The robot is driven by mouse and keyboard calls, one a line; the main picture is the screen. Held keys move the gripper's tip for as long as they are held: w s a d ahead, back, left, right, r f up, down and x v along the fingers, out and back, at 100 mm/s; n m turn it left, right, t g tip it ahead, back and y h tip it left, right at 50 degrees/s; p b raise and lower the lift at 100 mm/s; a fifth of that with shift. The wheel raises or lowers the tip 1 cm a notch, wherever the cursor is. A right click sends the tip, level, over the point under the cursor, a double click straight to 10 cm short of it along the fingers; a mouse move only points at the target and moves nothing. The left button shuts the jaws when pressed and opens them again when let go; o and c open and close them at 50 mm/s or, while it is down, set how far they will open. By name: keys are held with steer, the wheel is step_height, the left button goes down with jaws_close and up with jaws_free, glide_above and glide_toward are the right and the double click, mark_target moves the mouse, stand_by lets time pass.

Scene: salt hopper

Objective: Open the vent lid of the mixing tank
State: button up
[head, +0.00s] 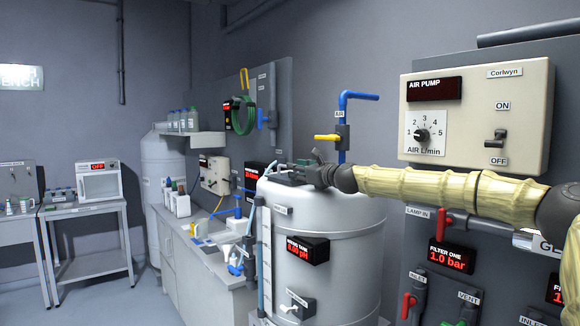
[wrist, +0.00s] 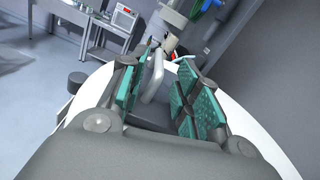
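The mixing tank (head: 345,222) is a white cylinder in the middle of the head view, with a red-lit pH display on its side. My gripper (head: 285,172) is low over the tank's top. In the wrist view my gripper (wrist: 162,82) is open, with teal pads on both sides. A light grey bar handle (wrist: 152,80) stands between the fingers, nearer the left pads, with no clear contact. A dark grey piece (wrist: 150,118), perhaps the vent lid, lies below it, mostly hidden by my gripper. The tank's white top (wrist: 85,110) shows around it. I cannot tell the lid's angle.
A blue pipe (head: 345,125) with a yellow-handled valve rises behind the tank, close to my arm. The air pump panel (head: 478,112) is on the right. A sink counter (head: 205,255) stands left of the tank. The floor at far left is clear.

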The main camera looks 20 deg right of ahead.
mark_target(280, 165)
steer(key=shift+p+x, duration=0.65)
steer(key=shift+x, duration=1.75)
steer(key=shift+a, duration=0.1)
jaws_close()
